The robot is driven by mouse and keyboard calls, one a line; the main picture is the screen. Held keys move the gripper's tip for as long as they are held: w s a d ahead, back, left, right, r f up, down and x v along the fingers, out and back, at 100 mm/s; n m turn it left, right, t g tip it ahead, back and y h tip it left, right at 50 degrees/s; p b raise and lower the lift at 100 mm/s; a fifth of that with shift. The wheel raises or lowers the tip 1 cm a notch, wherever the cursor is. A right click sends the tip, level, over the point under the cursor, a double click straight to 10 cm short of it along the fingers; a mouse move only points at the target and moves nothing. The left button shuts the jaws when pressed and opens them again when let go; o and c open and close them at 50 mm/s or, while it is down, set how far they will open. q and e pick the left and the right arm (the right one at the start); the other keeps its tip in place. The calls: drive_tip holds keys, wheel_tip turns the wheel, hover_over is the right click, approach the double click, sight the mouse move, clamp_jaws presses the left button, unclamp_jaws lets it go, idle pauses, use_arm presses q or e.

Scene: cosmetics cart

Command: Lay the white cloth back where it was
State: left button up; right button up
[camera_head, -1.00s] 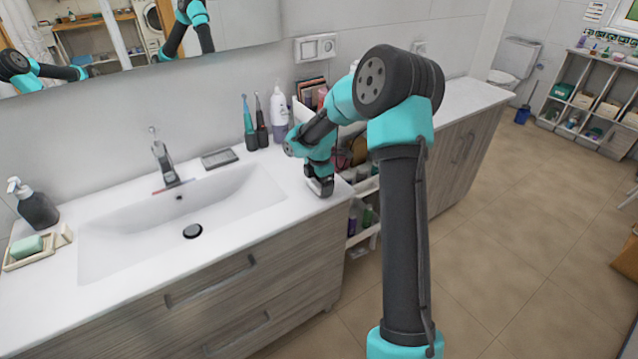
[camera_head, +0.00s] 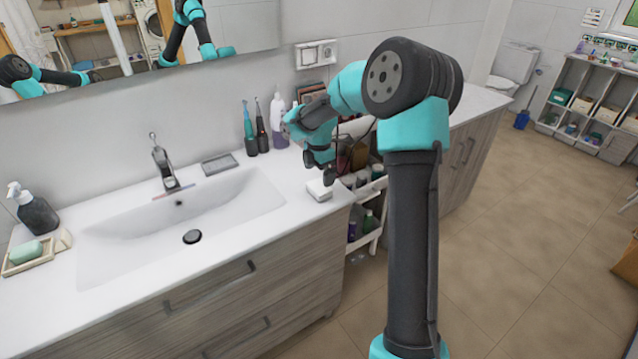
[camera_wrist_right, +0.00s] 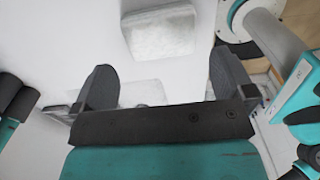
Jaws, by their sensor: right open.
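The white cloth (camera_head: 319,190) is a small folded pad lying flat on the right end of the white counter, near its edge. In the right wrist view the cloth (camera_wrist_right: 158,30) lies beyond the fingertips, clear of both fingers. My right gripper (camera_head: 319,168) is open and empty, just above the cloth, pointing down. In the right wrist view the gap between its fingers (camera_wrist_right: 160,80) holds nothing. My left gripper does not show directly.
A sink basin (camera_head: 180,215) is set in the counter to the left. Two toothbrushes and a white bottle (camera_head: 278,122) stand behind the gripper. A cart with bottles (camera_head: 368,222) stands right of the counter edge. Counter space between sink and cloth is clear.

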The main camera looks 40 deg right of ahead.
sight(319, 186)
wheel_tip(319, 186, up, 5)
drive_tip(key=shift+r, duration=0.1)
idle(0.7)
